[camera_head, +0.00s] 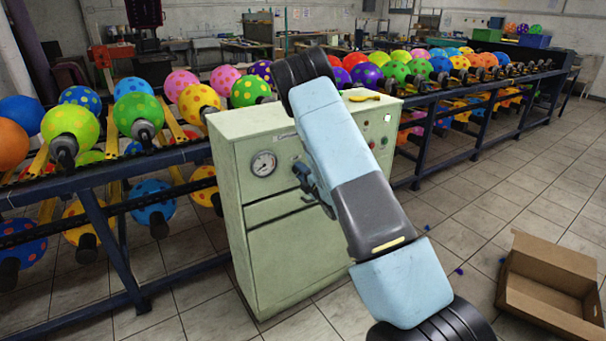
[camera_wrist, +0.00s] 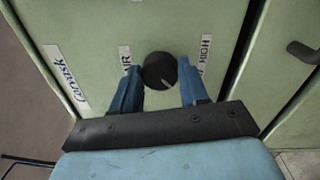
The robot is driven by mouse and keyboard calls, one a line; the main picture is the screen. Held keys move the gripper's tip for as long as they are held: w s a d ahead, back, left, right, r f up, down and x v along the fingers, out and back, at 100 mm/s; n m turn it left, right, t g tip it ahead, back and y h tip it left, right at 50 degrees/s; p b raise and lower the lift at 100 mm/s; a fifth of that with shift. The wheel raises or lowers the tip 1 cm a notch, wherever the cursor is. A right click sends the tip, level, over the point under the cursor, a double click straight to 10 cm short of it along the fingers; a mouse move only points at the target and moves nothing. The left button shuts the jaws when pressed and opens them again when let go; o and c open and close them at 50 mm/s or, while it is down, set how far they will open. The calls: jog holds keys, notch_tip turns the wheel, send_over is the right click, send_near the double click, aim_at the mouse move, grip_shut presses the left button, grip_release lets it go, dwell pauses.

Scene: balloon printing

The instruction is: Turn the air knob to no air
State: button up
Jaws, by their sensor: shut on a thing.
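The air knob (camera_wrist: 159,71) is round and black on the pale green cabinet front. A label ending in "AIR" (camera_wrist: 125,57) is left of the knob, partly hidden by a finger. A "HIGH" label (camera_wrist: 204,52) is to its right. My gripper (camera_wrist: 158,67) has one blue finger on each side of the knob and is shut on it. In the head view my gripper (camera_head: 311,182) is at the cabinet front, and the knob is hidden there.
The cabinet (camera_head: 285,250) has a pressure gauge (camera_head: 264,164) left of my gripper. A rack (camera_head: 90,186) of colourful balloons runs behind it. An open cardboard box (camera_head: 550,285) lies on the floor at right. A dark handle (camera_wrist: 303,52) shows at the wrist view's right.

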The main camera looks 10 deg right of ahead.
jog(key=shift+s+a+f, duration=0.15)
jog(key=shift+f, duration=0.15)
jog(key=o, duration=1.1)
jog(key=shift+r, duration=0.15)
jog(key=shift+c, duration=0.2)
jog(key=r+v, duration=0.1)
jog(key=v, duration=1.2)
jog(key=shift+s+f, duration=0.3)
jog(key=shift+f, duration=0.15)
